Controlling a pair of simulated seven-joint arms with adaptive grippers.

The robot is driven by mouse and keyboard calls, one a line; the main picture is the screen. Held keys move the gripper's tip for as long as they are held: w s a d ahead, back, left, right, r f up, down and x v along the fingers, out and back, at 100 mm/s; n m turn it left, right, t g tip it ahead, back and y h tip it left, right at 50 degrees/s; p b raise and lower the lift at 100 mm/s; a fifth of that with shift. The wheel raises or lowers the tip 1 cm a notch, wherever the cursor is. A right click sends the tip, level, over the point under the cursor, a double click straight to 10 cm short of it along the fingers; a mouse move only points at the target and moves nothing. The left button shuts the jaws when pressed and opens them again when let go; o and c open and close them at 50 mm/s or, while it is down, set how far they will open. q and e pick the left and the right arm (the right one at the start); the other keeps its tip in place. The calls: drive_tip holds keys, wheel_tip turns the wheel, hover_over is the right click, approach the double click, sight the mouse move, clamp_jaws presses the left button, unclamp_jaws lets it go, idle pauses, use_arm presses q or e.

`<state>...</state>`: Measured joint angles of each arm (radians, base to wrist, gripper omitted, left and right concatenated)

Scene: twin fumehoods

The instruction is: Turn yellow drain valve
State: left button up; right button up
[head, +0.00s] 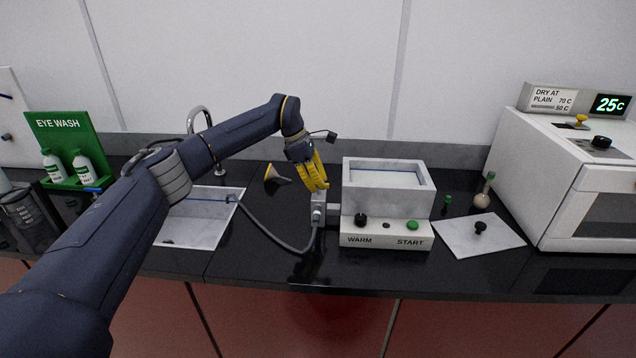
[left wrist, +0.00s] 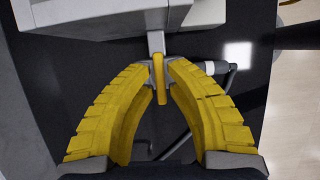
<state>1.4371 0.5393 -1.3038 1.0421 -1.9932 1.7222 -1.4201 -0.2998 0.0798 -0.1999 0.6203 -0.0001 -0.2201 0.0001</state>
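The yellow drain valve handle (left wrist: 159,80) is a short, narrow lever. It hangs from a grey fitting under a light stem in the left wrist view. My left gripper (left wrist: 161,72) has its two yellow fingers on either side of the handle, tips close to it. I cannot tell whether they touch it. In the head view my left gripper (head: 322,187) points down just left of the white bath unit (head: 388,202), in front of the valve body (head: 322,212). There the fingers hide most of the handle. My right gripper is out of view.
A grey hose (head: 268,236) runs from the valve to the sink (head: 202,232). The bath's front has WARM and START controls (head: 412,226). A white mat (head: 476,243) and oven (head: 558,185) stand right. The black counter front is clear.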

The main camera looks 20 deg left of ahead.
use_arm(q)
clamp_jaws()
drive_tip(key=n+t, duration=0.1)
drive_tip(key=n, duration=0.3)
drive_tip(key=shift+s+y, duration=0.1)
drive_tip(key=shift+y, duration=0.2)
drive_tip(key=n, duration=0.2)
drive_tip(key=n+t+y, duration=0.1)
drive_tip(key=n, duration=0.1)
drive_tip(key=shift+d+n+t, duration=0.1)
drive_tip(key=shift+n+t, duration=0.2)
drive_tip(key=n+y, duration=0.1)
drive_tip(key=n, duration=0.2)
drive_tip(key=shift+d+n+t, duration=0.1)
drive_tip(key=shift+n+t, duration=0.2)
drive_tip(key=shift+t, duration=0.1)
drive_tip(key=shift+n+y, duration=1.1)
drive_tip(key=shift+n, duration=1.1)
